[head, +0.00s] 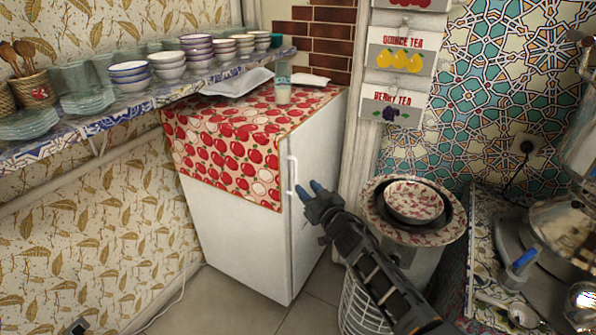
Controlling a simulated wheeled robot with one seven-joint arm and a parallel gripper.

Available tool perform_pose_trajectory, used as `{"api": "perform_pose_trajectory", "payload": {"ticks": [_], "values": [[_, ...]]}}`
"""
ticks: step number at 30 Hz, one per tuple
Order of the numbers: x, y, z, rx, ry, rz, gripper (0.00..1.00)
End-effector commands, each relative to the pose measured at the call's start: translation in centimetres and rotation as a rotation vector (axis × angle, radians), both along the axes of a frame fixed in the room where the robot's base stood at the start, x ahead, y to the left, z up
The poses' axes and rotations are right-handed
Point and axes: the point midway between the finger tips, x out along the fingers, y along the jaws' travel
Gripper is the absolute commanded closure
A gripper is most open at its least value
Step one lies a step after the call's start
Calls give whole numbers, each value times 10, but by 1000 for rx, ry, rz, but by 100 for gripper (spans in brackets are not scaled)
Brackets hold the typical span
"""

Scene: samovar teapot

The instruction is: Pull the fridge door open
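My gripper (310,190) has blue fingertips in front of the door, just right of the handle's lower end. The fingers look apart, with nothing seen between them. Whether a finger touches the handle or door cannot be told.
A trash bin with a patterned bowl (413,201) on it stands right of the fridge, close to my arm. A glass (283,90) and white trays sit on the fridge. A shelf of bowls (128,76) runs along the left wall. Some floor (310,316) is clear before the door.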

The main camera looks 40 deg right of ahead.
Motion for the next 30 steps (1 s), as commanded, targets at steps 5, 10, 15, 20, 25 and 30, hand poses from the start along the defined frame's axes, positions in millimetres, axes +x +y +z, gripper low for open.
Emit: {"api": "perform_pose_trajectory", "payload": {"ticks": [5, 10, 15, 20, 25, 30], "values": [[11, -12, 0, -12, 5, -2, 62], [36, -17, -1, -13, 3, 0, 62], [60, -23, -1, -11, 4, -1, 62], [74, -26, 1, -10, 5, -2, 62], [78, -28, 3, -9, 4, -4, 62], [78, -28, 3, -9, 4, -4, 62]]}}
